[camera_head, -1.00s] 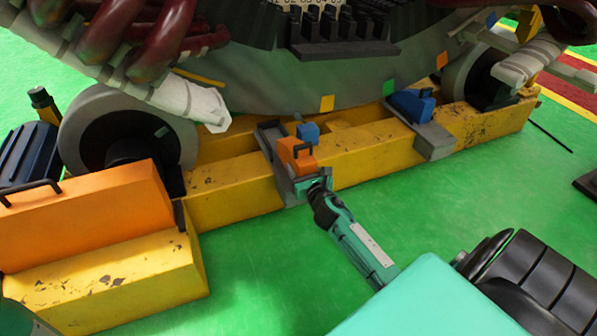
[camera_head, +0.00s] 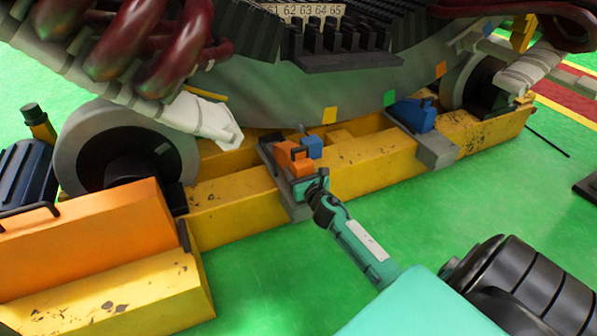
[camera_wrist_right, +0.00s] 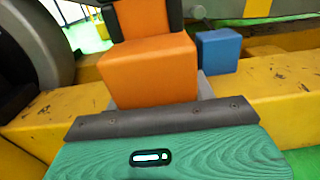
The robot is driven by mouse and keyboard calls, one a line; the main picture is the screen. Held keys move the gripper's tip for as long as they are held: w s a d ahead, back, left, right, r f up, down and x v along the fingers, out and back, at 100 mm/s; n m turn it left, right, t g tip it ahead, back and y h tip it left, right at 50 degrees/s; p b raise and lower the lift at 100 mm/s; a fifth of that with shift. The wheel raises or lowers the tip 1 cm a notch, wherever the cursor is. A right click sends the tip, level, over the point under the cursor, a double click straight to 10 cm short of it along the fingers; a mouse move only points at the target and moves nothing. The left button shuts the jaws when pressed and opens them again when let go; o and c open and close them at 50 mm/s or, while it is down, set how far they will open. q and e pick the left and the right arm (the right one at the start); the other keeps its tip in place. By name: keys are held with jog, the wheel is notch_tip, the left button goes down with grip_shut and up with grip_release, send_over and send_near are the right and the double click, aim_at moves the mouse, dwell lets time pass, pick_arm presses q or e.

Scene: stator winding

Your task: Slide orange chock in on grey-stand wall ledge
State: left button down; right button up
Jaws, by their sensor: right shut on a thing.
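The orange chock (camera_head: 296,161), with a dark handle, is at the grey stand (camera_head: 297,211) on the yellow beam, near the middle of the head view. It fills the upper middle of the right wrist view (camera_wrist_right: 150,68), upright above the stand. My right gripper (camera_head: 315,184) reaches it from the lower right, at its near side, and is shut on it. The fingertips and exact contact are hidden. The chock's underside and its fit against the stand's wall ledge cannot be seen clearly. My left gripper is not in view.
A blue block (camera_head: 312,147) sits close behind and right of the chock. A second grey stand (camera_head: 435,151) with a blue chock (camera_head: 414,114) is farther right. The large grey stator (camera_head: 290,95) curves overhead. Green floor in front is clear.

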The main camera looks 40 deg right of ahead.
jog(key=shift+f+b, duration=0.25)
jog(key=shift+b, duration=0.05)
dwell(0.4)
jog(key=shift+w, duration=0.15)
jog(key=shift+w+d, duration=0.1)
jog(key=shift+w, duration=0.4)
jog(key=shift+b+x, duration=0.3)
jog(key=shift+x, duration=0.8)
jog(key=shift+b+x, duration=1)
jog(key=shift+x, duration=2)
jog(key=o, duration=1.2)
jog(key=shift+w, duration=0.1)
jog(key=shift+c, duration=0.2)
jog(key=shift+f, duration=0.15)
